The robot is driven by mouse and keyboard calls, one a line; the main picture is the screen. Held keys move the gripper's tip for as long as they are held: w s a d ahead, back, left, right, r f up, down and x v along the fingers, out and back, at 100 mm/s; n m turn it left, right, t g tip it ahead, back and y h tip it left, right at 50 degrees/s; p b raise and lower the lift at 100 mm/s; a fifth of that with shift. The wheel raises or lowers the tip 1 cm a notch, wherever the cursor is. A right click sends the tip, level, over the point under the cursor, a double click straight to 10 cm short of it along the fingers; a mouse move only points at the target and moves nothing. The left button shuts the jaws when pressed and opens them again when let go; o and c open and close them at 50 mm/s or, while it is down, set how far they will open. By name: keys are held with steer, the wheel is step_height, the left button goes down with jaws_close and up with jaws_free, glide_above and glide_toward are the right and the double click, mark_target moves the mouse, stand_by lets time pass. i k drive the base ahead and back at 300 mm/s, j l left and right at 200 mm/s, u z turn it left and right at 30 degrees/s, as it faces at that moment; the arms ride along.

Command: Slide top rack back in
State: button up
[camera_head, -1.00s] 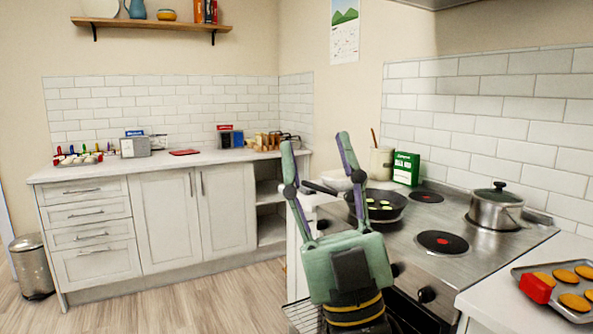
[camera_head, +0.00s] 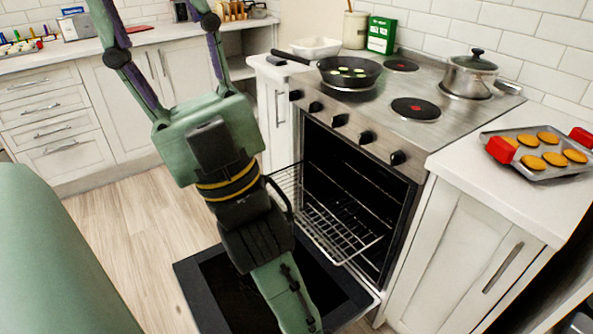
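The oven (camera_head: 405,182) stands open under the stovetop, with its dark door (camera_head: 212,292) folded down. A wire rack (camera_head: 345,243) sticks partway out of the oven above the door, towards the left. My arm and gripper hide part of the rack's front and of the door. Faint rack lines show deeper inside, too dark to tell apart. My gripper (camera_head: 147,8) is left of the oven, its fingers spread wide and pointing up the picture. Its fingertips reach the top edge. It is empty and apart from the rack.
A pan (camera_head: 350,72) and a lidded pot (camera_head: 470,76) stand on the stovetop. A baking tray (camera_head: 545,172) with orange rounds and red grips lies on the right counter. Oven knobs (camera_head: 340,120) jut out above the opening. Bare floor (camera_head: 125,225) lies left of the door.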

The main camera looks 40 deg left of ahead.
mark_target(337, 264)
steer(key=u, duration=0.9)
steer(key=i+l+z, duration=0.1)
steer(key=i, duration=0.25)
